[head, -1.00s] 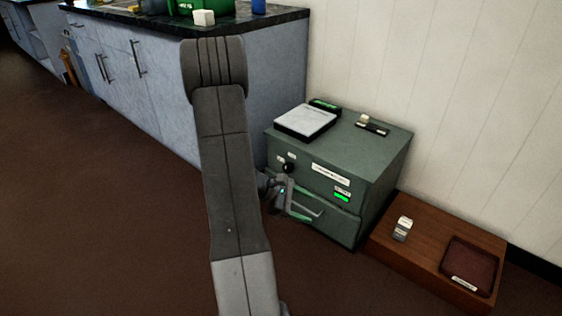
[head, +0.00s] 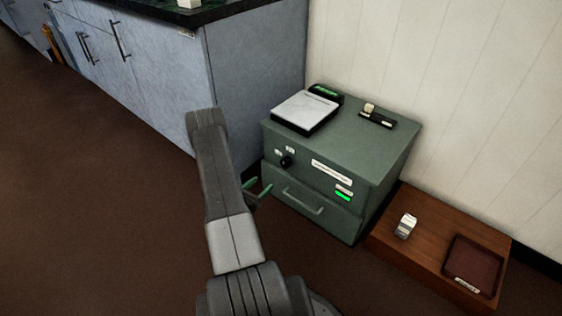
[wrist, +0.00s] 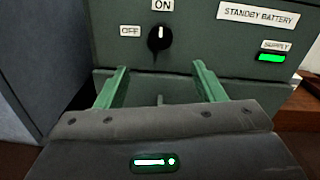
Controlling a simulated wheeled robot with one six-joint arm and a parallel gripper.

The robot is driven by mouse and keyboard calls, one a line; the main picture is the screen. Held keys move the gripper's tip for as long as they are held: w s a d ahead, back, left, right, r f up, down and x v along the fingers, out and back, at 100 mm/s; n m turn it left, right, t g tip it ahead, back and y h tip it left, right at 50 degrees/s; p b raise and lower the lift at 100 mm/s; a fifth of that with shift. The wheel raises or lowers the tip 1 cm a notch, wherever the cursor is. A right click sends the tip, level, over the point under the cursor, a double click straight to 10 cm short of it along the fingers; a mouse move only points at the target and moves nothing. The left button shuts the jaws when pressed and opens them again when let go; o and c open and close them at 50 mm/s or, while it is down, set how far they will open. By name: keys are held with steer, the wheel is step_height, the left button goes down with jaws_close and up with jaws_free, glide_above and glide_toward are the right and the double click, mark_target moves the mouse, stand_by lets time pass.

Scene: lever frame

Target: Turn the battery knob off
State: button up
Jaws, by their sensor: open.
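The battery knob (head: 286,162) is a round black dial on the front of the green cabinet (head: 345,147). In the wrist view the knob (wrist: 159,38) has a white pointer line standing upright, toward the ON label (wrist: 162,5). The OFF label (wrist: 130,31) is to its left. The supply light (wrist: 271,58) glows green. My gripper (head: 262,188) is partly hidden behind my arm in the head view. In the wrist view my gripper (wrist: 160,73) is open and empty, its green fingers spread below and either side of the knob, apart from it.
A drawer with a handle (head: 302,203) is below the knob. A scale-like device (head: 306,111) and a small lever switch (head: 377,115) sit on the cabinet top. A wooden platform (head: 400,254) stands right, and a grey counter (head: 258,80) behind left. The floor at left is clear.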

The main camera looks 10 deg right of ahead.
mark_target(284, 165)
steer(key=b+x, duration=0.3)
steer(key=x, duration=1)
steer(key=shift+w+d, duration=0.2)
steer(key=shift+d, duration=0.05)
steer(key=c, duration=1)
